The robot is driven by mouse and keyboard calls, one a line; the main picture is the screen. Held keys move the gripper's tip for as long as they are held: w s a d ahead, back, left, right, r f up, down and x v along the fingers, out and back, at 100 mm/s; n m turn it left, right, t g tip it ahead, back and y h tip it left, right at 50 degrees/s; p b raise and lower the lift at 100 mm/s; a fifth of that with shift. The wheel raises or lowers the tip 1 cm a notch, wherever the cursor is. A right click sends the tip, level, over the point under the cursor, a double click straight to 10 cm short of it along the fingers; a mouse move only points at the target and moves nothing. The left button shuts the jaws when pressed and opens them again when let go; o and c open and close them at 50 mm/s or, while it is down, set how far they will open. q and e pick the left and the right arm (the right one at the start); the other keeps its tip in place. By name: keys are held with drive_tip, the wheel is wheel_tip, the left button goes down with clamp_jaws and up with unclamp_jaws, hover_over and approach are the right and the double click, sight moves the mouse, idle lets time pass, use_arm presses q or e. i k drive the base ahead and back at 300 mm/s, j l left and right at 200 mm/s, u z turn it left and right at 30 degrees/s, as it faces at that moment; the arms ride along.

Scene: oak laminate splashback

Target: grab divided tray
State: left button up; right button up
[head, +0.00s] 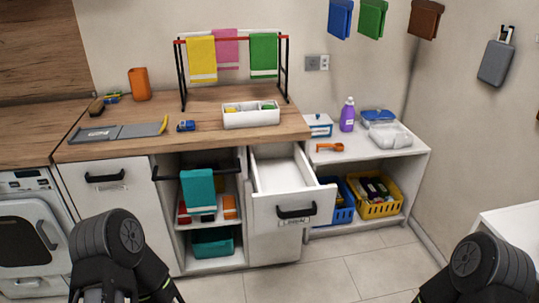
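A white divided tray (252,119) stands on the wooden countertop, near its front right edge. A yellow item and a green item show in its compartments. Parts of both my arms show at the bottom left and bottom right of the head view, well short of the tray. Neither gripper's fingers can be seen.
Below the tray, a white drawer (290,206) is pulled out and looks empty. A towel rack (181,75) stands behind the tray. A blue toy car (186,126) and a grey board (118,133) lie to its left. The floor in front is clear.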

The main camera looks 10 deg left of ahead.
sight(241, 119)
drive_tip(key=j+z, duration=0.2)
drive_tip(key=z, duration=0.25)
drive_tip(key=i+j+z, duration=0.1)
drive_tip(key=z, duration=0.35)
drive_tip(key=j+z, duration=0.3)
drive_tip(key=z, duration=0.15)
drive_tip(key=j+z, duration=0.1)
drive_tip(key=j, duration=0.3)
drive_tip(key=k+j+z, duration=0.15)
drive_tip(key=j, duration=0.25)
drive_tip(key=k+j+z, duration=0.1)
drive_tip(key=j, duration=0.3)
drive_tip(key=k+j+z, duration=0.1)
drive_tip(key=j, duration=0.3)
drive_tip(key=k+j+z, duration=0.1)
drive_tip(key=j, duration=0.3)
